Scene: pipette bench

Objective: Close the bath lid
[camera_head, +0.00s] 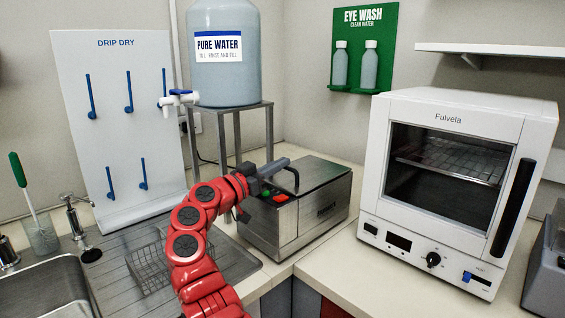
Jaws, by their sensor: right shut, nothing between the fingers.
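The water bath (292,225) is a steel box with green and red buttons on its front, standing on the corner of the counter. Its steel lid (322,177) lies flat across the top and looks closed. A black arched handle (295,176) stands at the lid's left side. My right gripper (287,161), at the end of the red arm, is shut and empty. It is above the left part of the bath, close to the handle; I cannot tell whether it touches. My arm and gripper hide part of the bath's left side. My left gripper is not in view.
A white oven (455,120) stands right of the bath. A water tank (224,75) sits on a metal stand (232,118) behind it. A wire basket (148,272) and sink (45,292) are at left. Bare counter (335,262) lies in front of the oven.

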